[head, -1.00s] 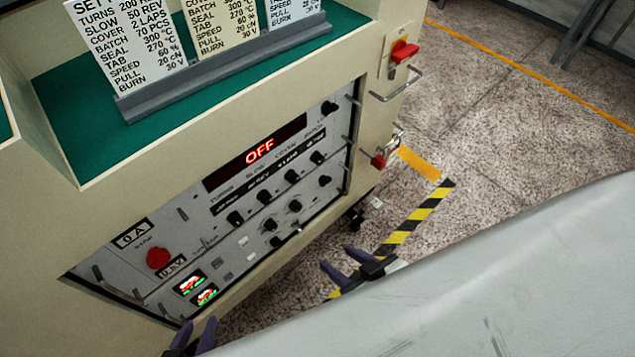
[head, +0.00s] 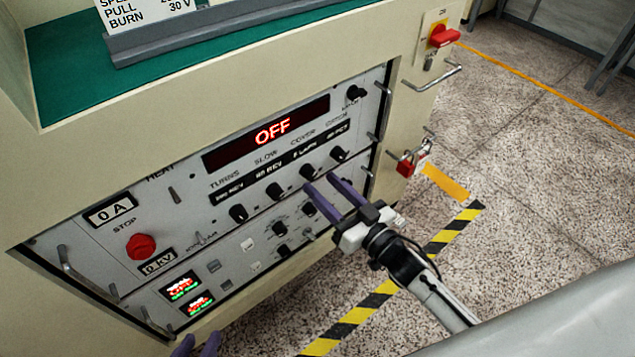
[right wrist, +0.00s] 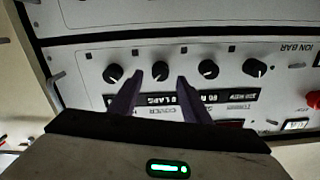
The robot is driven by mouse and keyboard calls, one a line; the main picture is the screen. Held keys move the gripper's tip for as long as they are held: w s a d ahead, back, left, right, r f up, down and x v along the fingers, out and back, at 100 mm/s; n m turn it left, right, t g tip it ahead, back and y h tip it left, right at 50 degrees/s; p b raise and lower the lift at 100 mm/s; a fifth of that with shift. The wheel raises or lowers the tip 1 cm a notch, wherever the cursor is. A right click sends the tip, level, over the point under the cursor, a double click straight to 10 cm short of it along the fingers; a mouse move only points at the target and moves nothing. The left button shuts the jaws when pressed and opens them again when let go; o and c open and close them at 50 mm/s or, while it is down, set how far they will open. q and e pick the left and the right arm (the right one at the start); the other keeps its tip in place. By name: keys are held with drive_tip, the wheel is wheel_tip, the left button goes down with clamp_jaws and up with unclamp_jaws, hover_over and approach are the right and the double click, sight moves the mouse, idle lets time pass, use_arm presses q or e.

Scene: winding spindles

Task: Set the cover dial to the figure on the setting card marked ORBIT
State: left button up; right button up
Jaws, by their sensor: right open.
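The cover dial (head: 307,171) is a black knob, third from left in the upper row of the panel, under the label COVER. Its figure is too small to read surely. In the right wrist view the dial (right wrist: 160,70) shows between the purple fingers of my right gripper (right wrist: 158,78). In the head view that gripper (head: 320,181) is open and empty, just in front of the panel; contact cannot be told. My left gripper (head: 196,345) shows only two parted fingertips at the bottom edge. A setting card (head: 140,12) shows only its lowest lines; its name is out of view.
The red display (head: 272,132) reads OFF. Neighbouring knobs, slow (head: 274,191) and batch (head: 338,153), flank the dial. A red STOP button (head: 141,246), metal handles and a red padlock (head: 405,168) stick out.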

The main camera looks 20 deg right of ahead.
sight(313, 176)
drive_tip(key=shift+x, duration=1.2)
drive_tip(key=shift+w+a, duration=0.15)
drive_tip(key=shift+w, duration=0.1)
drive_tip(key=c, duration=1)
drive_tip(key=shift+c, duration=0.2)
drive_tip(key=shift+n, duration=1.3)
drive_tip(key=shift+n+p, duration=0.3)
drive_tip(key=shift+n, duration=1.2)
